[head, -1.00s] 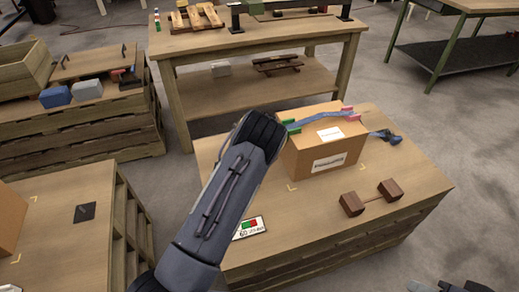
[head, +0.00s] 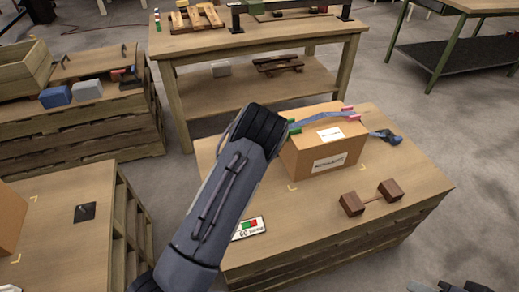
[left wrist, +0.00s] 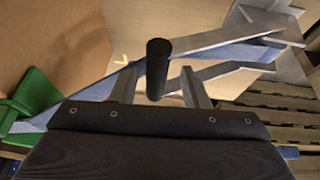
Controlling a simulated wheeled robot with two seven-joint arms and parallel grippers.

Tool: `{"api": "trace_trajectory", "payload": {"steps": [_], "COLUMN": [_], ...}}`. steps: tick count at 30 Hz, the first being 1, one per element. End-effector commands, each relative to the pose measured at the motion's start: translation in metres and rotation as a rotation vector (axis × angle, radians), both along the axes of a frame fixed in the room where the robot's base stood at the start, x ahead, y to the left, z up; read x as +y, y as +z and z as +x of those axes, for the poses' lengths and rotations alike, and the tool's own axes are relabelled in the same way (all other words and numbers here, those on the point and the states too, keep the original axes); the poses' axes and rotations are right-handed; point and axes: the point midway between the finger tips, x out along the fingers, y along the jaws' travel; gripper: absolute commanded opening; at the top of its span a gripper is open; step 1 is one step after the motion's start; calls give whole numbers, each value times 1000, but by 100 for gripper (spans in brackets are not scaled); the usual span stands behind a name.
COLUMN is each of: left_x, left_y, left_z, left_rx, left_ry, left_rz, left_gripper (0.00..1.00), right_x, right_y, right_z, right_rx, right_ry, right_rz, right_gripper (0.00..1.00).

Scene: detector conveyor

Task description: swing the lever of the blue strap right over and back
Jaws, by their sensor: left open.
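The blue strap (head: 326,121) runs over the top of the cardboard box (head: 325,155), past green and pink corner pieces, and trails off its right side. In the left wrist view, the strap (left wrist: 92,92) slants down toward a green corner piece (left wrist: 32,95) at the left. The lever (left wrist: 228,41) shows there as two pale metal bars with a black crosswise grip (left wrist: 158,62). My left gripper (left wrist: 158,90) is open, with the grip between its fingertips; contact cannot be told. In the head view my left arm hides this gripper and the lever.
A higher bench (head: 280,45) stands behind. Crates with boxes are at left.

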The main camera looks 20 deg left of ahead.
Motion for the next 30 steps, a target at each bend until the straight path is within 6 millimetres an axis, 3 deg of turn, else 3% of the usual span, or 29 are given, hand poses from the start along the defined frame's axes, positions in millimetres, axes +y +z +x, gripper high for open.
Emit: {"api": "trace_trajectory", "payload": {"steps": [4,9,26,30], "left_x": [-6,-9,-7,5], "left_y": [25,38,44,71], "left_z": [-8,-14,-17,-37], "left_rx": [-1,0,1,10], "left_ry": [0,1,5,27], "left_rz": [0,0,-7,-74], "left_gripper": [41,41,41,41], "right_x": [0,0,0,0], "right_y": [0,-1,0,5], "right_z": [0,0,0,0], "right_rx": [0,0,0,0], "right_ry": [0,0,0,0], "right_rz": [0,0,0,0], "right_gripper": [36,36,36,36]}}
